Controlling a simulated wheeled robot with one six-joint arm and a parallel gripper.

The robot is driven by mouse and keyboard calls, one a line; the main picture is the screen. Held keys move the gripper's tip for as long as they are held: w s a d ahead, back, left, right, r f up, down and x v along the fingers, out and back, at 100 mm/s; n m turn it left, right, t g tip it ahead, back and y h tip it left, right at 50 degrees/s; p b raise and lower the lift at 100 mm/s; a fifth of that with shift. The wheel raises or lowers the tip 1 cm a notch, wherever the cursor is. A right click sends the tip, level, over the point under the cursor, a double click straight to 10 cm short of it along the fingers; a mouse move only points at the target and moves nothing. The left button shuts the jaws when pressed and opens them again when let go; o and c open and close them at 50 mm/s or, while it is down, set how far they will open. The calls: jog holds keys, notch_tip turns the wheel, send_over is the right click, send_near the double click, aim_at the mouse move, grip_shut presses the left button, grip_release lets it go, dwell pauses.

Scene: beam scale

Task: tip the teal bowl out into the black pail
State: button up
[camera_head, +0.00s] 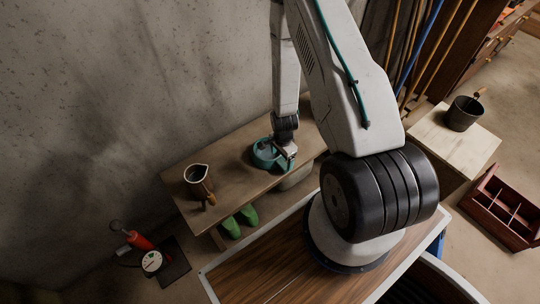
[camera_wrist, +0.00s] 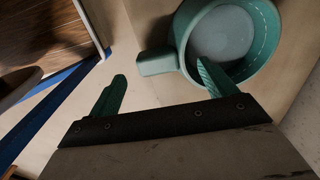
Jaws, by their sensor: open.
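The teal bowl (camera_head: 262,158) stands upright on the wooden bench by the wall. In the wrist view the bowl (camera_wrist: 257,72) has a short handle (camera_wrist: 157,63) pointing left, and something pale grey lies inside. My gripper (camera_wrist: 163,86) is open with nothing held. The handle shows between and beyond its two green fingertips; the right fingertip overlaps the bowl's near wall in the picture. In the head view my gripper (camera_head: 289,153) is at the bowl's right side. Whether it touches is unclear. The black pail (camera_head: 463,114) stands on a pale wooden-topped block at the right.
A dark pot (camera_head: 197,177) with a wooden handle stands on the bench (camera_head: 232,181), left of the bowl. Green shoes (camera_head: 239,221) sit below. A red divided crate (camera_head: 503,209) is on the floor at right. Poles (camera_head: 428,52) lean at the back. A red pump (camera_head: 137,240) stands at lower left.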

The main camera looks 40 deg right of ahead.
aim_at(282, 163)
notch_tip(282, 163, down, 5)
jog(key=shift+s+d+r, duration=0.1)
jog(key=shift+s, duration=0.05)
jog(key=c, duration=1.4)
jog(key=shift+r, duration=0.6)
jog(key=shift+s+d+r, duration=0.2)
jog(key=shift+s+r, duration=0.05)
jog(key=shift+r, duration=0.4)
jog(key=shift+s+d+r, duration=0.15)
jog(key=shift+s+r, duration=0.1)
jog(key=shift+r, duration=0.35)
jog(key=s+d+r, duration=0.1)
jog(key=s+d, duration=0.7)
jog(key=s, duration=0.4)
jog(key=shift+d+r, duration=0.15)
jog(key=shift+d, duration=0.15)
